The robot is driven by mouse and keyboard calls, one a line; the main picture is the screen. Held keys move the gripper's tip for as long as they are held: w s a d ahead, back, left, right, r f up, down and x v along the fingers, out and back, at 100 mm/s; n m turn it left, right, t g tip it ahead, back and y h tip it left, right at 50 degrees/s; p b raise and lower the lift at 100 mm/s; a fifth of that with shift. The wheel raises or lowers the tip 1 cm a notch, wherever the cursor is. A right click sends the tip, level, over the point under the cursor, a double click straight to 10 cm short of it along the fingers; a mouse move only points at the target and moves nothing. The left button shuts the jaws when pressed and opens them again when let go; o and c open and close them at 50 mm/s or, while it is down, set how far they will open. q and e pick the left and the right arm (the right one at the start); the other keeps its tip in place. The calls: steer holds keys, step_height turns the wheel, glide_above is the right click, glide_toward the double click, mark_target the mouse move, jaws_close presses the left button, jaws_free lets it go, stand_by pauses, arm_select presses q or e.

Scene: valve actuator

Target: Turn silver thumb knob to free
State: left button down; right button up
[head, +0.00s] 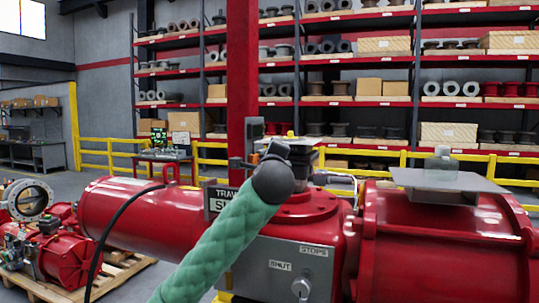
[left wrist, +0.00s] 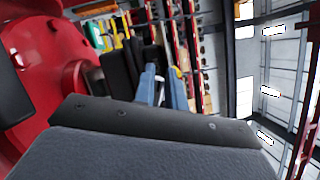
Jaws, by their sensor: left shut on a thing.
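The red valve actuator (head: 300,208) fills the lower part of the head view. A small silver knob-like part (head: 300,287) sits low on its grey front panel (head: 285,262), below the "SHUT" label. I cannot tell whether this is the task's thumb knob. My left arm, in a green sleeve, reaches up to the dark left gripper (head: 276,152) beside the black unit on the actuator's top. The left gripper is shut on a small part hidden by my wrist. In the left wrist view, dark gripper parts and red housing (left wrist: 75,45) show. My right gripper is not in view.
A flat grey plate (head: 450,181) with a small bottle-like item (head: 441,160) lies on the red cylinder at right. A thin silver pipe (head: 338,178) runs close right of my wrist. A black cable (head: 108,232) hangs at left. Yellow rails and shelves stand behind.

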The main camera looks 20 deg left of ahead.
arm_select(q)
steer(key=shift+w+d+f, duration=0.1)
steer(key=shift+d+f, duration=0.15)
steer(key=shift+f, duration=0.3)
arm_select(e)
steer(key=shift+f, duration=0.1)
arm_select(q)
steer(key=c, duration=1.4)
jaws_free()
steer(key=shift+a+r, duration=0.1)
steer(key=shift+c, duration=0.2)
steer(key=shift+w+r, duration=0.1)
steer(key=shift+r, duration=0.2)
